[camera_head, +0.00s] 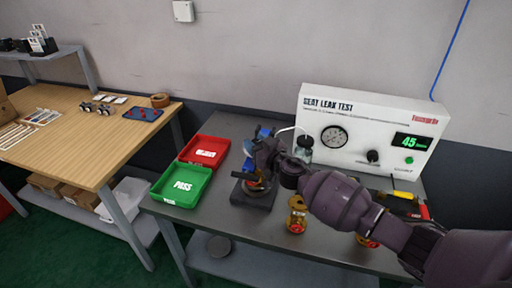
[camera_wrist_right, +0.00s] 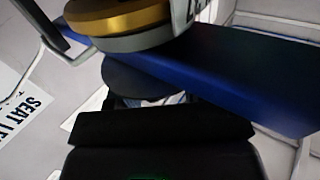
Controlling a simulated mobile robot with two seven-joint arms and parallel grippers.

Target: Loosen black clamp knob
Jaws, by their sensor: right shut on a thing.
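My right gripper (camera_head: 256,158) reaches in from the right in the head view, over the blue clamp fixture (camera_head: 248,133) on the grey bench. The arm and gripper hide most of the fixture there. In the right wrist view, the black clamp knob (camera_wrist_right: 146,80) is a dark round disc right in front of the black gripper finger (camera_wrist_right: 162,128). The gripper is shut on the knob. The fixture's blue body (camera_wrist_right: 220,78) runs behind the knob, and a gold and grey round part (camera_wrist_right: 130,22) shows close by at the top. My left gripper is not in view.
A green PASS tray (camera_head: 181,186) and a red tray (camera_head: 204,150) stand left of the fixture. The white SEAT LEAK TEST panel (camera_head: 368,130) stands behind. A brass valve (camera_head: 297,214) stands in front, close to my arm. Tools with red and yellow handles (camera_head: 405,203) lie at right.

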